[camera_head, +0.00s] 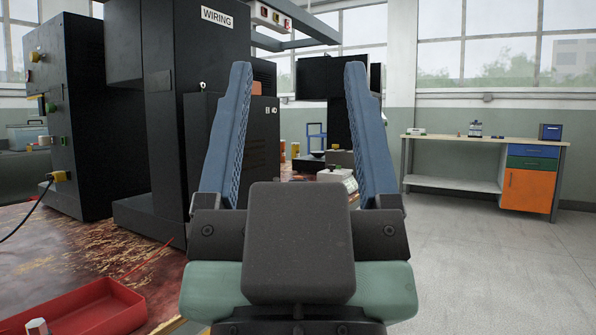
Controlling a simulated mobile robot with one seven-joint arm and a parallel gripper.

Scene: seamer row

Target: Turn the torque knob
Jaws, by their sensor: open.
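My gripper (298,70) fills the centre of the view, with its two blue ribbed fingers wide apart and pointing up and away. Nothing is held between them. I cannot tell for sure which part is the torque knob. A small pale device (338,178) shows between the fingers, partly hidden by the right finger, with small dark parts on top. The gripper touches none of these.
A tall black cabinet labelled WIRING (205,60) stands left of the gripper. A red tray (75,312) lies on the worn red bench (110,250) at lower left. A workbench (465,138) with drawers stands by the far right wall. The grey floor at right is clear.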

